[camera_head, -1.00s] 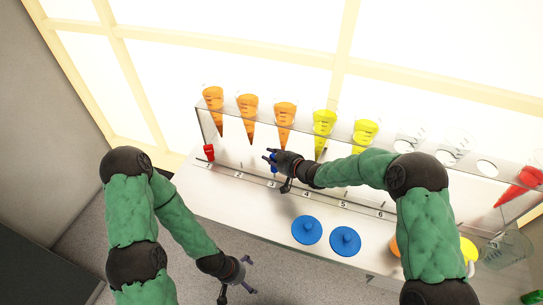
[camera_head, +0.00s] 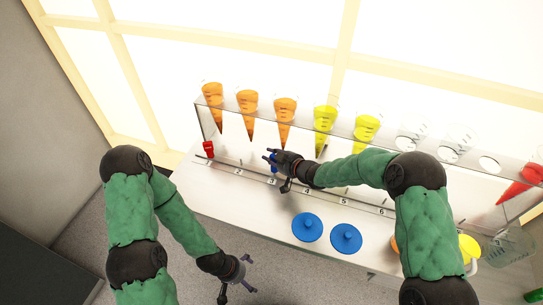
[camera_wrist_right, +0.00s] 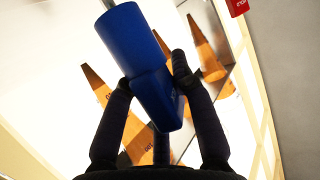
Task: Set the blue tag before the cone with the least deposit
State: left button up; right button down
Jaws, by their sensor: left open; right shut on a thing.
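In the head view, three orange cones (camera_head: 213,95), (camera_head: 248,101), (camera_head: 285,110) and two yellow cones (camera_head: 325,118), (camera_head: 366,128) hang in a clear rack. A red cone (camera_head: 521,184) hangs at the far right. Their deposits are too small to compare. My right gripper (camera_head: 272,158) is shut on the blue tag (camera_wrist_right: 145,60), in front of the third orange cone near number 3. The wrist view shows the tag between the fingers; I cannot tell whether it touches the shelf. My left gripper (camera_head: 248,273) is open and empty, low in front of the shelf.
A red tag (camera_head: 208,149) stands at number 1. Two blue discs (camera_head: 307,227), (camera_head: 346,238) lie on the white shelf (camera_head: 240,204) front. A yellow object (camera_head: 469,247) and a clear container (camera_head: 508,247) are at the right. Several rack holes right of the yellow cones show no coloured contents.

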jog(key=shift+f+b, duration=0.55)
jog(key=shift+f, duration=0.3)
dwell(0.6)
jog(key=c, duration=1)
grip_release()
jog(key=v, duration=1.2)
